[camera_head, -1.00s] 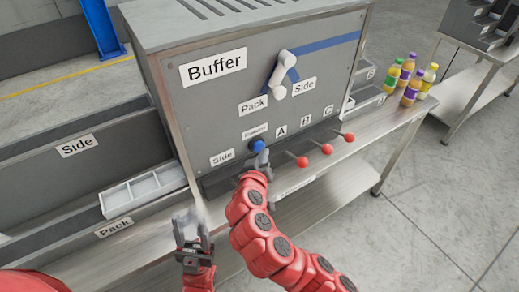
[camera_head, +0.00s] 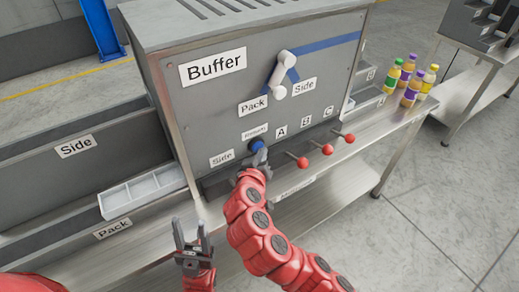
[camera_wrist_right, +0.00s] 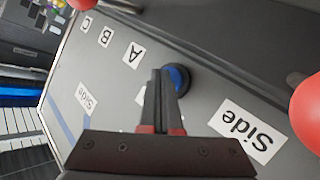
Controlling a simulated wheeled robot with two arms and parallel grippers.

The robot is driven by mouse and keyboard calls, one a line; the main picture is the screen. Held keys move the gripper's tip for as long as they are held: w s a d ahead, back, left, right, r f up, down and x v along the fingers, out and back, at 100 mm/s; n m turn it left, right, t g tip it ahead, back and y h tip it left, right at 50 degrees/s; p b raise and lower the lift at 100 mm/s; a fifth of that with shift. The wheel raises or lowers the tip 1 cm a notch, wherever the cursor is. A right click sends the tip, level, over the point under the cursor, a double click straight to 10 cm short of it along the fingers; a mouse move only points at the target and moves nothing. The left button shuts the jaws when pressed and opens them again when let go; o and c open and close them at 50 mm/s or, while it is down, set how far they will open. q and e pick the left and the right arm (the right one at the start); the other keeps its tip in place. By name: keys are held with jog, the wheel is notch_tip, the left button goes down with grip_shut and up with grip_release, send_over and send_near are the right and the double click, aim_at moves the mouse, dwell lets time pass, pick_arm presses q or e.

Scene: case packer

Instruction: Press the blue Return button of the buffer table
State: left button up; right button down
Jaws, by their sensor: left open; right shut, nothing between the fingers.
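The blue Return button (camera_head: 256,145) sits on the front panel of the grey Buffer machine (camera_head: 215,110), below its small label. My right gripper (camera_head: 261,155) is shut and empty, with its tips at the button, covering part of it. In the right wrist view the shut fingers (camera_wrist_right: 165,80) reach the blue button (camera_wrist_right: 178,78) and overlap its left side. The tips look in contact with it, but how far it is pressed in cannot be told. My left gripper (camera_head: 190,238) is open and empty, low in front of the table.
Several red-knobbed levers (camera_head: 327,149) stick out right of the button. A white selector handle (camera_head: 281,75) is above. A white tray (camera_head: 142,191) lies at the left. Several bottles (camera_head: 408,80) stand at the right end of the table (camera_head: 365,140).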

jog(key=shift+w+a, duration=0.1)
dwell(0.3)
jog(key=shift+s+d+r, duration=0.1)
jog(key=shift+s+d, duration=0.5)
jog(key=shift+s, duration=0.2)
jog(key=s+d+b, duration=0.1)
jog(key=s+d, duration=0.2)
jog(key=s, duration=0.2)
jog(key=shift+d, duration=0.3)
jog(key=shift+w, duration=0.1)
